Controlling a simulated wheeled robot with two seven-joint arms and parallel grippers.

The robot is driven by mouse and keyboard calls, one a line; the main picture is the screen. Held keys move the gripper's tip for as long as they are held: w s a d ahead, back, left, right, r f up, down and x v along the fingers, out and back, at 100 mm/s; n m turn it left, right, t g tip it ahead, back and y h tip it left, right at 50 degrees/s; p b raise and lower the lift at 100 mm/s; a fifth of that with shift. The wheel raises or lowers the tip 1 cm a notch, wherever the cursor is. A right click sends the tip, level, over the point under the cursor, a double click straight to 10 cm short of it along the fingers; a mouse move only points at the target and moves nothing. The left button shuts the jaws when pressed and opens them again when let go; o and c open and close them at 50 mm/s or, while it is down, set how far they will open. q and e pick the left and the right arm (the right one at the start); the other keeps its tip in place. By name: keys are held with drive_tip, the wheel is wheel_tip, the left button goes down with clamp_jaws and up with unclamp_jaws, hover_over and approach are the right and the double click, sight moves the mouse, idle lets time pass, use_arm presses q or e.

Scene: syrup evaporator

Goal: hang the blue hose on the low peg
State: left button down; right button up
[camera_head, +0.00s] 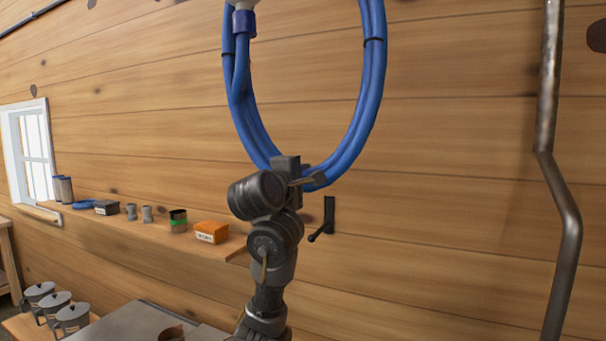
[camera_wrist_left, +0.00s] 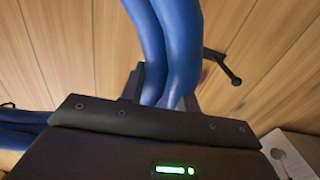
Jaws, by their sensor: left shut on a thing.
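The blue hose (camera_head: 370,95) is a coiled loop in front of the plank wall, and its top runs out of the head view. My left gripper (camera_head: 300,178) is shut on the bottom of the loop. In the left wrist view the blue hose (camera_wrist_left: 172,50) passes down between the jaws of the left gripper (camera_wrist_left: 160,95). A low peg (camera_head: 322,222), a black plate with a short arm, is on the wall below and slightly right of the gripper. The low peg also shows in the left wrist view (camera_wrist_left: 225,67), right of the hose. My right gripper is not in view.
A wooden shelf (camera_head: 150,228) on the left holds an orange box (camera_head: 211,231), a green-banded can (camera_head: 178,220) and other small items. A metal pipe (camera_head: 556,185) runs down the wall at the right. Several lidded pots (camera_head: 72,317) stand lower left. The wall between peg and pipe is clear.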

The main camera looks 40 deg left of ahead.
use_arm(q)
wheel_tip(320, 180, down, 25)
drive_tip(key=b, duration=1.6)
drive_tip(key=shift+s, duration=0.3)
drive_tip(key=shift+d+f, duration=0.1)
drive_tip(key=shift+f, duration=0.05)
